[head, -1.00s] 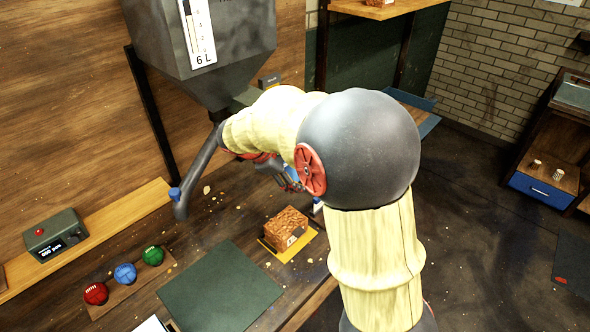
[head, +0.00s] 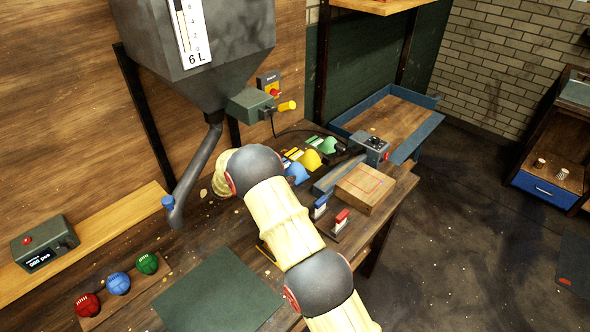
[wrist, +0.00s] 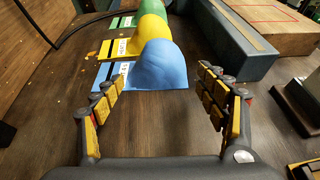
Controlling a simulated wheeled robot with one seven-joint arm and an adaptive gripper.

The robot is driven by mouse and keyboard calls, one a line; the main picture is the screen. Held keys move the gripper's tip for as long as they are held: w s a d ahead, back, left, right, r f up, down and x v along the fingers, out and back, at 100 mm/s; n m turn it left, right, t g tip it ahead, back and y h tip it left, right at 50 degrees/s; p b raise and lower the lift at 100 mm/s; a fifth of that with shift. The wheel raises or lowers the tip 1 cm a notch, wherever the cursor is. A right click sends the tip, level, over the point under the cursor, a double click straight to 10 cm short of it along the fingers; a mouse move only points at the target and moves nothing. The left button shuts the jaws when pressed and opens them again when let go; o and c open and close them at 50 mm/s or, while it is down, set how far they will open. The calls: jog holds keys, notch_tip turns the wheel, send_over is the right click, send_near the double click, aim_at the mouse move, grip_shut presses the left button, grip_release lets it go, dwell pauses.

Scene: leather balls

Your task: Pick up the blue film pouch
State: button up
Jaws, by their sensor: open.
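The blue film pouch (wrist: 160,68) lies flat on the workbench in the wrist view, its rounded bulge towards the right and a flat blue part with a white label on its left. It is the nearest of a row of pouches. My gripper (wrist: 157,82) is open and empty, with its fingertips apart to the left and right of the pouch's near part. I cannot tell whether they touch it. In the head view the blue pouch (head: 297,172) shows just beyond my arm, which hides my gripper.
A yellow pouch (wrist: 148,36) and a green pouch (wrist: 151,8) lie beyond the blue one. A grey bar (wrist: 231,40) and a wooden block (wrist: 277,22) stand close on the right. Red, blue and green balls sit at the bench's front left, beside a dark green mat (head: 215,294).

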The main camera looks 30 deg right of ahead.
jog(key=b+x, duration=0.1)
jog(key=x, duration=0.6)
jog(key=shift+r+b, duration=0.1)
jog(key=shift+b, duration=0.2)
jog(key=shift+c, duration=0.5)
jog(key=shift+r, duration=0.1)
jog(key=c, duration=1.4)
